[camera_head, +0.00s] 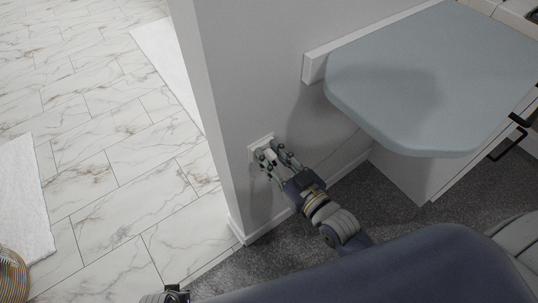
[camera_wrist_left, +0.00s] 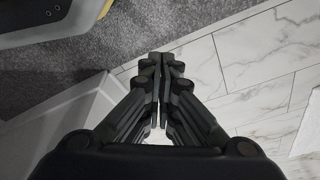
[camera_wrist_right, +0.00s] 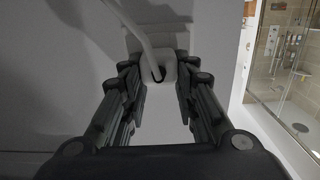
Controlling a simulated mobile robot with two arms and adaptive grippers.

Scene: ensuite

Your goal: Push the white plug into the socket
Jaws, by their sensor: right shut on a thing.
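The white plug (camera_head: 271,154) is between the fingertips of my right gripper (camera_head: 272,158), close in front of the wall socket. In the right wrist view the plug (camera_wrist_right: 162,66) shows between the fingers of my right gripper (camera_wrist_right: 158,82), with a white cable (camera_wrist_right: 132,28) running up and left from it. The white socket plate (camera_head: 256,147) is on the grey wall, partly hidden by the fingers. I cannot tell whether the plug's pins are in the socket. My left gripper (camera_wrist_left: 161,60) is shut and empty above the floor, away from the socket.
A blue-grey tabletop (camera_head: 430,75) juts out to the right above my right arm. The wall ends in a corner (camera_head: 215,150) left of the socket. Marble-look tiles (camera_head: 110,130) with white mats (camera_head: 22,200) lie beyond; dark carpet (camera_head: 285,245) lies below.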

